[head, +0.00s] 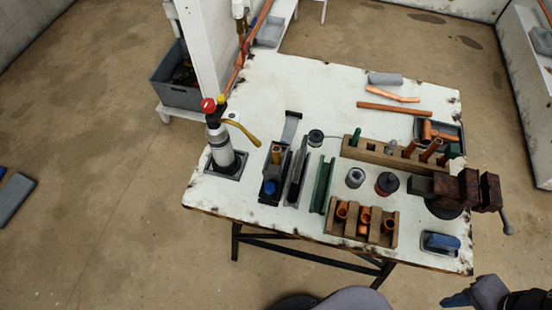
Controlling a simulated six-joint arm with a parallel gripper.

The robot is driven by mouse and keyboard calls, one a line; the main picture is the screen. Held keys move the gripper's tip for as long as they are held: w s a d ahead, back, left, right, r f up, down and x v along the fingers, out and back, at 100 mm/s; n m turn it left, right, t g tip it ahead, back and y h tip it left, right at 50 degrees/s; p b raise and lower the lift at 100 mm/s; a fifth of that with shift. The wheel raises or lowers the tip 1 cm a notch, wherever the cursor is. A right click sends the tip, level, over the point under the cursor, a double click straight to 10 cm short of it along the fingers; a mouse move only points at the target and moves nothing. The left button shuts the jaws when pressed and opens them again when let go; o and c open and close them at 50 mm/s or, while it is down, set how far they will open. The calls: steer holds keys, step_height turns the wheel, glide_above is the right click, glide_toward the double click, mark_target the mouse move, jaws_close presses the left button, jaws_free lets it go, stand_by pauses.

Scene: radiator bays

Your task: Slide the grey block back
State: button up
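Three narrow upright bays stand side by side on the white table: a dark one (272,178) holding blue and copper-coloured parts, a grey one (296,180) and a green one (322,186). A flat grey piece with a dark end (291,127) lies just behind the bays; I cannot tell if it is the grey block. Another grey, rounded piece (385,79) lies at the back right. What looks like my gripper (456,300) is at the bottom right, off the table's front edge and well away from the bays. Its fingers are too unclear to tell open from shut.
A torch bottle (219,145) stands left of the bays. Wooden racks (345,232) (390,155) with copper fittings, small cans (355,177) and a dark vice (460,190) crowd the right side. A blue-topped tool (440,242) lies at the front right. The back middle is clear.

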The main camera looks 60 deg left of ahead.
steer(key=shift+c, duration=0.2)
stand_by(0.3)
steer(key=c, duration=0.5)
steer(key=shift+w+a, duration=0.1)
steer(key=shift+a, duration=0.15)
steer(key=c, duration=0.5)
steer(key=a+n, duration=0.2)
steer(key=a, duration=0.2)
steer(key=w+a+n+p, duration=0.1)
steer(key=a+n, duration=0.1)
steer(key=a, duration=0.2)
steer(key=a+f+n+t+y, duration=0.1)
steer(key=a+n, duration=0.1)
steer(key=a, duration=0.2)
steer(key=shift+w+a, duration=0.15)
steer(key=shift+a, duration=0.15)
jaws_close()
steer(key=s+a+f+n+y+p, duration=0.1)
steer(key=s+a+n+y, duration=0.1)
steer(key=s+a+n, duration=0.65)
steer(key=s+a+f+n+y+p, duration=0.1)
steer(key=s+a+n+p, duration=0.15)
steer(key=s+a, duration=0.65)
steer(key=s+a+r+n+t+y+p, duration=0.1)
steer(key=s+a+n+y+p, duration=0.2)
steer(key=s+a+n, duration=0.3)
steer(key=shift+s+r+n+p, duration=0.3)
steer(key=shift+s+n+p, duration=0.3)
steer(key=shift+s, duration=0.55)
